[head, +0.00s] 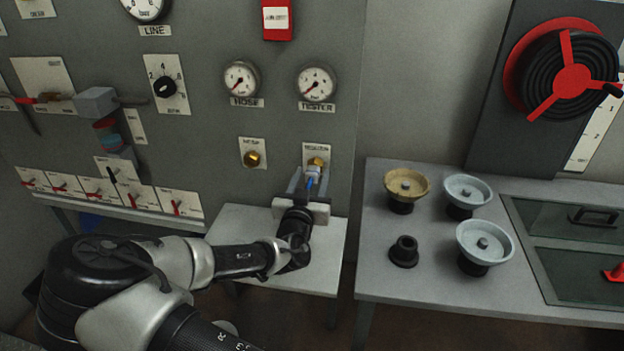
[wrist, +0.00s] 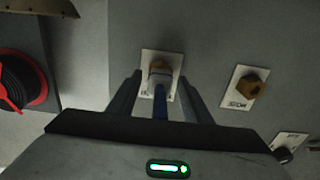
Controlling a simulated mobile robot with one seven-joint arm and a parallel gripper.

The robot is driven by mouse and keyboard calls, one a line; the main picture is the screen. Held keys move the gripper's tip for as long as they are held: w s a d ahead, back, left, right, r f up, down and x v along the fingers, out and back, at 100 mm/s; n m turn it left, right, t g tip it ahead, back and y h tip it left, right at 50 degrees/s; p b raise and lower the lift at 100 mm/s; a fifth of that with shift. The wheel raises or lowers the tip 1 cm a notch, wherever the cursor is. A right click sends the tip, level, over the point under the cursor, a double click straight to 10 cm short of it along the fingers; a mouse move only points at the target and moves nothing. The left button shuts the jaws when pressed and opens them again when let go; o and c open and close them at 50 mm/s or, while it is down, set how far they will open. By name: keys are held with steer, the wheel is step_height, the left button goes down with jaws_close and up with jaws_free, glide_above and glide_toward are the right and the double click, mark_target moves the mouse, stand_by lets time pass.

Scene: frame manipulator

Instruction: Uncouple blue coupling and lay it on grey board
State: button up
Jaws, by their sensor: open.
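The blue coupling (head: 313,173) sits on a brass port of the upright grey panel, at the right-hand of two labelled plates. In the wrist view, the coupling (wrist: 160,72) shows a pale metallic collar at the port with a blue part (wrist: 160,105) reaching toward me. My gripper (head: 307,185) is at the coupling, and in the wrist view my gripper (wrist: 159,84) has its two fingers apart on either side of it. I cannot tell whether either finger touches it. A light grey board-like shelf (head: 240,225) stands below the panel, partly behind my arm.
A second brass port (head: 252,159) is left of the coupling. Gauges are above. A grey bench (head: 375,260) at right carries several round handwheel-like parts (head: 485,242) and dark glass-like covers (head: 560,225). A red hose reel (head: 570,78) hangs behind. The shelf's left part is clear.

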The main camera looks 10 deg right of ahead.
stand_by(0.9)
jaws_close()
steer(key=shift+v, duration=3.05)
